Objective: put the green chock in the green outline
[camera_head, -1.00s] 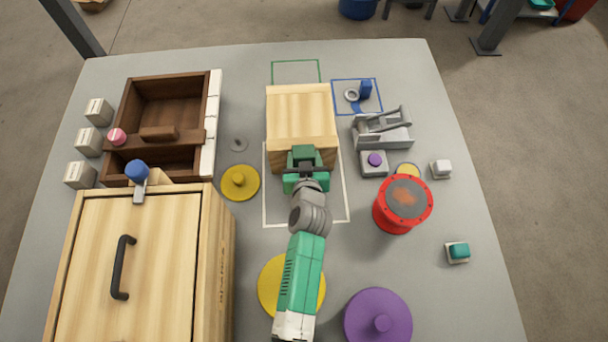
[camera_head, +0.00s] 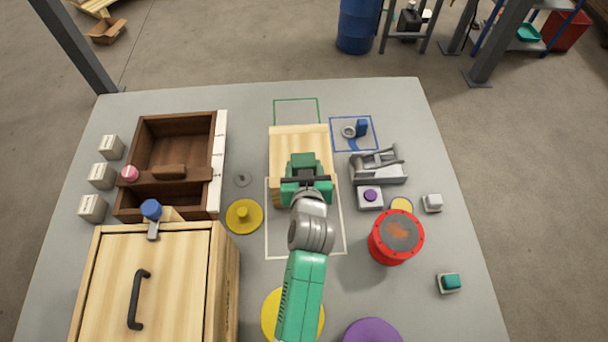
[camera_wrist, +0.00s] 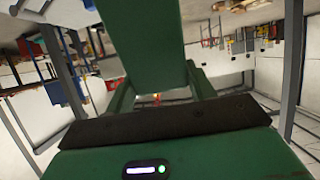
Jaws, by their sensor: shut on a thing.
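The green chock (camera_head: 303,162) is in my gripper (camera_head: 304,178), in front of or above the near part of a pale wooden box; the exact height is hard to tell. In the wrist view the chock (camera_wrist: 142,40) is a large green block filling the upper middle, between the green fingers. My gripper is shut on it. The green outline (camera_head: 296,99) is a thin rectangle at the back of the table, behind the wooden box. It looks empty, and its near edge is partly hidden by the box.
The wooden box (camera_head: 300,138) stands between my gripper and the green outline, partly over a white outline (camera_head: 343,225). Right of the green outline is a blue outline (camera_head: 374,120) with a blue part (camera_head: 361,128). A dark wooden tray (camera_head: 150,128) stands left. A red drum (camera_head: 382,255) stands right.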

